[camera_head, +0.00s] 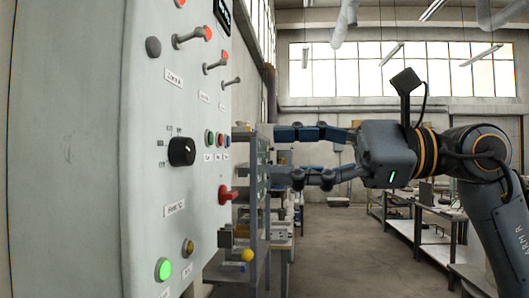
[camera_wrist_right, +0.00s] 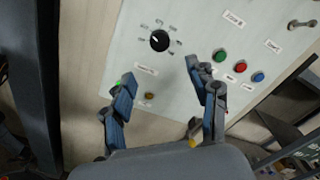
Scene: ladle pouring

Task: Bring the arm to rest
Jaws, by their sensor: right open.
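My right arm (camera_head: 505,215) comes in from the right in the head view. Its gripper (camera_head: 278,154) points left toward the grey control panel (camera_head: 75,150), with two blue-padded fingers spread apart and nothing between them. The right wrist view shows the same open gripper (camera_wrist_right: 160,75) in front of the panel, with the black rotary knob (camera_wrist_right: 159,40) seen beyond and between the fingers. In the head view the fingertips are right of the panel's edge; I see no contact. My left gripper is not in view.
A shelf (camera_head: 256,215) stands behind the fingers. Workbenches (camera_head: 425,220) stand at the back right. The floor (camera_head: 340,250) between is clear.

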